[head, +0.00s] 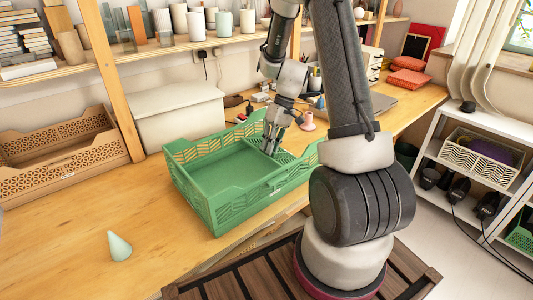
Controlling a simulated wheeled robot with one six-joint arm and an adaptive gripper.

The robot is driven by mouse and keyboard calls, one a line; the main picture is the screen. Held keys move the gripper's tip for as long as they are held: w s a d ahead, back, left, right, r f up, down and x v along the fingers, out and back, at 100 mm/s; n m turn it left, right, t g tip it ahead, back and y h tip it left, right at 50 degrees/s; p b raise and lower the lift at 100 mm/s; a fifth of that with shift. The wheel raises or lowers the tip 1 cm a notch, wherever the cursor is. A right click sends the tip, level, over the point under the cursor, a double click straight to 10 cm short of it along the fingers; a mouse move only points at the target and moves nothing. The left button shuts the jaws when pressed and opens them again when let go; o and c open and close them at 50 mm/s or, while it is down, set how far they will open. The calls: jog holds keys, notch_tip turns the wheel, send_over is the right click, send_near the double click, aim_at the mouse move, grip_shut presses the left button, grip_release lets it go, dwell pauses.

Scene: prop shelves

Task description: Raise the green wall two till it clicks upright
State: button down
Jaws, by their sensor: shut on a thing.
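The green crate (196,209) stands on the wooden table with lattice side walls. Its back wall (205,148) and near front wall (262,191) stand up. A flat green panel (225,168) shows inside the crate. My gripper (271,149) reaches down at the crate's far right corner and is shut on a green wall there. The fingertips and the gripped edge are small and partly hidden. I cannot tell which wall is wall two, or its exact tilt.
A tan lattice crate (60,160) stands at the left, and a white box (178,118) stands behind the green crate. A pale green cone (119,246) is on the front table.

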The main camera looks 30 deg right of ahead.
jog(key=d+r+y, duration=0.1)
jog(key=d+y, duration=0.1)
jog(key=w+d+r+g+y, duration=0.1)
jog(key=d+y, duration=0.1)
jog(key=d+r+y, duration=0.1)
jog(key=d+y, duration=0.1)
jog(key=shift+w+d+r, duration=0.1)
jog(key=shift+w+r, duration=0.05)
jog(key=shift+r, duration=0.25)
jog(key=shift+w+d+r+g, duration=0.1)
jog(key=shift+d+g, duration=0.05)
jog(key=shift+d, duration=0.3)
jog(key=shift+d+r+g, duration=0.1)
jog(key=shift+d+g, duration=0.05)
jog(key=shift+d, duration=0.25)
dwell(0.3)
jog(key=c, duration=1.6)
grip_release()
jog(key=shift+o, duration=0.2)
jog(key=v, duration=1.2)
jog(key=shift+d+f, duration=0.1)
jog(key=shift+f, duration=0.05)
